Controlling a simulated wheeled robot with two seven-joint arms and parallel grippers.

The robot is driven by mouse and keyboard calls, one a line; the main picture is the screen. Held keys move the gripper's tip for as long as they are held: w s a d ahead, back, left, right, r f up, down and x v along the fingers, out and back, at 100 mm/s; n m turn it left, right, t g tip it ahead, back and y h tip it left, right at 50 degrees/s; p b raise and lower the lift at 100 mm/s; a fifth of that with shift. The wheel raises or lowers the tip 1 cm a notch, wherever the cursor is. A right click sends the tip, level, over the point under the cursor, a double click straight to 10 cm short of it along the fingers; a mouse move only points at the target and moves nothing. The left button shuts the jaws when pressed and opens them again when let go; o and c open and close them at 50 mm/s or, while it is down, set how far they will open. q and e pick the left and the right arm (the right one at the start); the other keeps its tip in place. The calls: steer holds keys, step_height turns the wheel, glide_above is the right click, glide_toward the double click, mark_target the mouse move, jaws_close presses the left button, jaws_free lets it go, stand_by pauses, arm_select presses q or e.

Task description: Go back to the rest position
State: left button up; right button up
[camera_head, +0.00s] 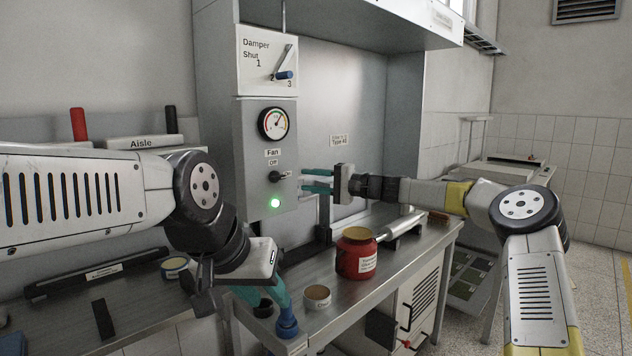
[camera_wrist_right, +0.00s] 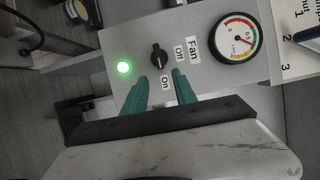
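My right gripper (camera_head: 305,180) is in front of the grey fan panel, its teal fingers level and pointing left. In the right wrist view the fingers (camera_wrist_right: 160,90) stand apart with nothing between them. The black fan knob (camera_wrist_right: 158,56) lies just beyond the tips, its bar lined up toward the "On" label; contact is not visible. A green lamp (camera_wrist_right: 124,67) is lit beside it. My left gripper (camera_head: 264,298) hangs low over the bench's left front, teal fingers pointing down. A blue piece (camera_head: 287,326) shows at its tips; whether they hold it is unclear.
A red jar (camera_head: 356,254) and a small round tub (camera_head: 317,298) stand on the bench below my right arm. A blue-handled damper lever (camera_head: 284,75) and a gauge (camera_head: 273,123) are above the knob. A hood overhangs the bench. Open floor (camera_head: 598,268) is at the right.

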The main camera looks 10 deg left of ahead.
steer(key=s+a+f+n+g+h, duration=0.1)
steer(key=s+f+n+h, duration=0.15)
steer(key=s, duration=0.55)
steer(key=s+f+n+g+h, duration=0.15)
steer(key=s+h, duration=0.25)
steer(key=s, duration=0.4)
steer(key=s+d+f+t+h, duration=0.1)
steer(key=s+d+h, duration=0.3)
steer(key=s+d, duration=1)
steer(key=s+d+f+t+h, duration=0.2)
steer(key=s+d+t+h, duration=0.1)
steer(key=s+d, duration=1.1)
steer(key=shift+s+d+f+h, duration=0.25)
steer(key=shift+d+h, duration=0.2)
steer(key=shift+h, duration=0.4)
